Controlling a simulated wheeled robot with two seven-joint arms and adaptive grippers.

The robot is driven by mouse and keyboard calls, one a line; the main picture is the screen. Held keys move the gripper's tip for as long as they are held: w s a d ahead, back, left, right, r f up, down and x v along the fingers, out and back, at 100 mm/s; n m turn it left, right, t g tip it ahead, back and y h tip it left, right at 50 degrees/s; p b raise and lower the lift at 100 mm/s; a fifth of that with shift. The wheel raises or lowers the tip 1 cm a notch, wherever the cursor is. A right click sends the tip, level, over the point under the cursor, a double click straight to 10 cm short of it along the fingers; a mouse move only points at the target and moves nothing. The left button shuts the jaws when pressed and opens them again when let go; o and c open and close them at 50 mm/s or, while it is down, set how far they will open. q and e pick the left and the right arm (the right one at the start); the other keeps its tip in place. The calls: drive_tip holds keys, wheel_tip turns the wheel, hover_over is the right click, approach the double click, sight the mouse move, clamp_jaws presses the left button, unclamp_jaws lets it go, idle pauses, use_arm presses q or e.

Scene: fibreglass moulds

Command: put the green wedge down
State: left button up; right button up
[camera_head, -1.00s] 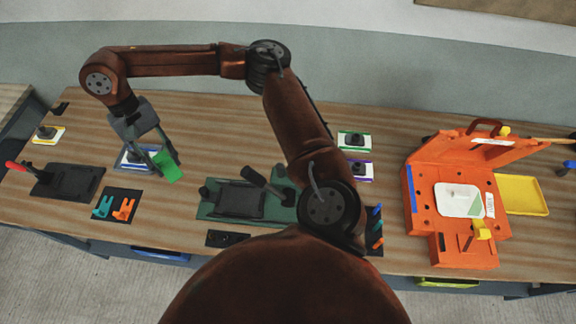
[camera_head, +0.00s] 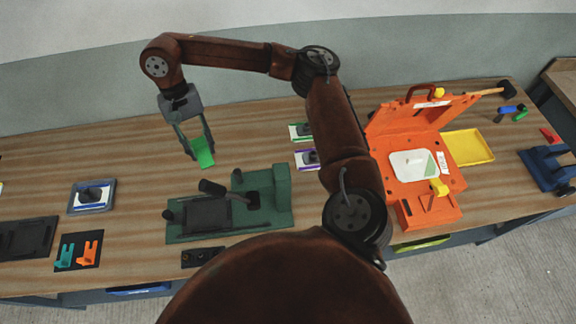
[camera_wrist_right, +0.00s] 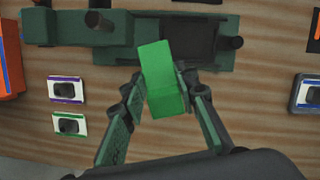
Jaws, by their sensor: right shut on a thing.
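The green wedge (camera_head: 202,152) is a bright green block between the fingertips of my right gripper (camera_head: 196,142). In the right wrist view the wedge (camera_wrist_right: 160,80) sticks out past the fingertips of the gripper (camera_wrist_right: 157,100), which is shut on it. In the head view the wedge appears over the table behind the dark green fixture (camera_head: 285,197); its height above the wood is hard to tell. In the right wrist view the wedge's far end overlaps the fixture (camera_wrist_right: 105,32). My left gripper is not in view.
Small trays with green (camera_head: 300,132) and purple (camera_head: 306,160) edges lie right of the gripper. An open orange case (camera_head: 412,212) and yellow tray (camera_head: 468,148) are farther right. A blue-edged tray (camera_head: 92,208) is at left. Bare wood (camera_head: 135,160) lies left of the gripper.

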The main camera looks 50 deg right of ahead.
drive_tip(key=d+f+m+t+p, duration=0.1)
drive_tip(key=d+f+m+p, duration=0.1)
drive_tip(key=d+f+m, duration=0.2)
drive_tip(key=s+d+f+m+t+p, duration=0.1)
drive_tip(key=d+f+m, duration=0.3)
drive_tip(key=f+m, duration=0.6)
drive_tip(key=d+f+m+t+y+p, duration=0.1)
drive_tip(key=d+f+m, duration=0.3)
drive_tip(key=f, duration=1)
drive_tip(key=shift+s+d+m+t+p, duration=0.2)
drive_tip(key=shift+m+t+p, duration=0.25)
drive_tip(key=shift+m, duration=0.4)
drive_tip(key=shift+s+d+m+t+p, duration=0.1)
drive_tip(key=shift+s+m+t+p, duration=0.1)
drive_tip(key=shift+m+t+p, duration=0.45)
drive_tip(key=shift+f, duration=0.25)
drive_tip(key=shift+f, duration=0.1)
drive_tip(key=shift+f+b, duration=0.15)
drive_tip(key=shift+b, duration=0.25)
drive_tip(key=o, duration=1.1)
drive_tip(key=shift+o, duration=0.2)
